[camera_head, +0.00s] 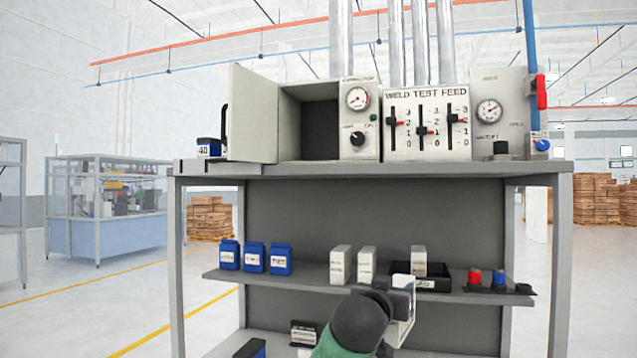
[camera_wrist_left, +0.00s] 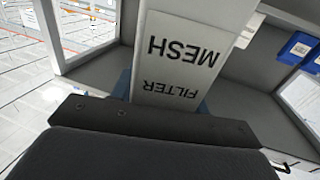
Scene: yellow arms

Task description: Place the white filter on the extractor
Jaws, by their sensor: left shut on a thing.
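My left gripper (camera_head: 392,298) is in front of the middle shelf and is shut on a white filter (camera_head: 404,328). In the left wrist view the filter (camera_wrist_left: 178,62) is a white block, with "MESH FILTER" upside down, rising from behind the dark gripper (camera_wrist_left: 160,108). The fingertips' grip is mostly hidden. A grey box (camera_head: 310,122) with an open cavity stands on the top shelf, its door (camera_head: 253,112) swung open to the left. The gauge panel (camera_head: 358,112) beside it has a small label, which may read extractor. My right gripper is not in view.
Two white boxes (camera_head: 341,266) and a black tray (camera_head: 440,283) with another white box stand on the middle shelf (camera_head: 310,283). Blue containers (camera_head: 254,257) stand left, red, blue and black knobs (camera_head: 498,281) right. The weld test feed panel (camera_head: 427,125) stands above.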

